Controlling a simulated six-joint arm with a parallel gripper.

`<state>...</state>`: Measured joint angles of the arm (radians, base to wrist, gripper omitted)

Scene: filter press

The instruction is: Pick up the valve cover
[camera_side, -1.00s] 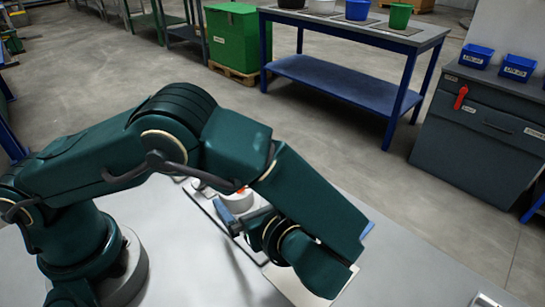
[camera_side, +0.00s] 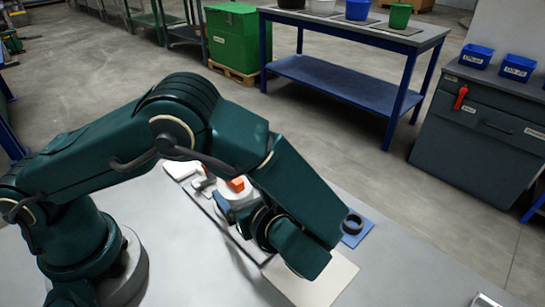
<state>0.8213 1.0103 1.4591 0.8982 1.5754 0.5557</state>
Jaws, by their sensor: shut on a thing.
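My gripper (camera_side: 229,207) is at the end of the dark green arm, low over the pale table. The wrist and forearm hide much of it. It is shut on what appears to be the valve cover (camera_side: 239,194), a white round part; the grip itself is mostly hidden. An orange block (camera_side: 237,184) shows at the top of the white part. I cannot tell whether this block belongs to it, or how far it is above the table.
A cream plate (camera_side: 318,285) lies in front. Small white and red parts (camera_side: 205,183) are behind my gripper. The table's (camera_side: 420,275) right side is mostly clear.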

